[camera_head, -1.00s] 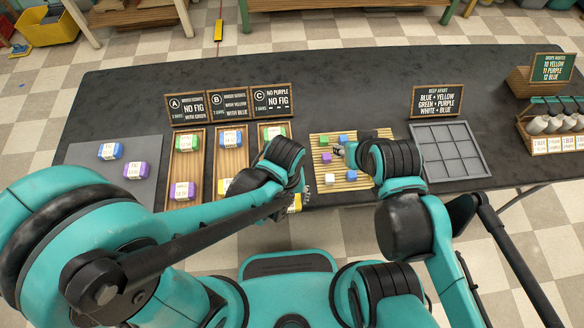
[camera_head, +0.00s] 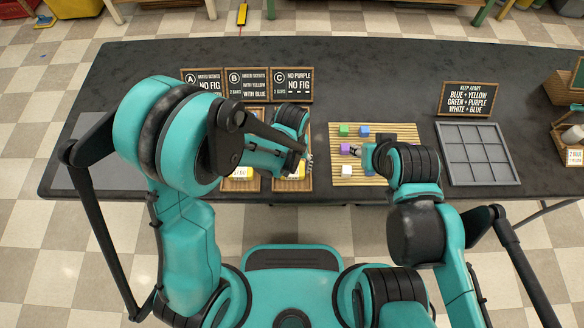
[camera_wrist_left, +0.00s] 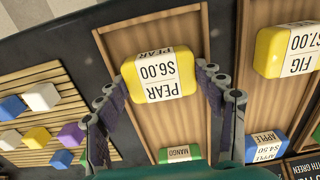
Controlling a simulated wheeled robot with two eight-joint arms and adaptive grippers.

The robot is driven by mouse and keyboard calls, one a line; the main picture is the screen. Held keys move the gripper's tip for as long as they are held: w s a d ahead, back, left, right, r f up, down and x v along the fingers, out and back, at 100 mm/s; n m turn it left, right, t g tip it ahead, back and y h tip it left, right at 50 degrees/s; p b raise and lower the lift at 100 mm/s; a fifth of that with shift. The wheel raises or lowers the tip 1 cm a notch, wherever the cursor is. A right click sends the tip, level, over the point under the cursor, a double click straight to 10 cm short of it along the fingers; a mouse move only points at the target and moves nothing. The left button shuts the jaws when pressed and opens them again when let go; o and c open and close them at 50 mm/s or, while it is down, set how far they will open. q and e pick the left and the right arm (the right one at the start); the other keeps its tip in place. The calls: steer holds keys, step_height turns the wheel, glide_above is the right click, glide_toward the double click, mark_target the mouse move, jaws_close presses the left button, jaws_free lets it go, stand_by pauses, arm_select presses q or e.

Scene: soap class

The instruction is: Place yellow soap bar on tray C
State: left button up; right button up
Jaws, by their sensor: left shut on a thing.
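The yellow soap bar labelled PEAR $6.00 (camera_wrist_left: 160,74) is between the fingers of my left gripper (camera_wrist_left: 164,78), which is shut on it. In the left wrist view it is over or on the near end of wooden tray C (camera_wrist_left: 125,45); I cannot tell whether it touches the tray floor. In the head view the bar (camera_head: 294,176) shows partly under my left arm. A green MANGO bar (camera_wrist_left: 180,153) lies at the tray's far end. My right gripper (camera_head: 356,150) is beside a purple cube on the slatted mat; its jaw opening is unclear.
Tray B next to it holds a yellow FIG bar (camera_wrist_left: 287,52) and a blue APPLE bar (camera_wrist_left: 265,145). The slatted mat (camera_head: 400,132) carries several small cubes. A grey divided tray (camera_head: 478,152) stands at right. Signs (camera_head: 292,84) stand behind the trays.

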arm_select(q)
steer(key=shift+r, duration=0.15)
steer(key=o, duration=0.8)
steer(key=shift+f, duration=0.25)
steer(key=o, duration=0.4)
steer(key=shift+r, duration=0.1)
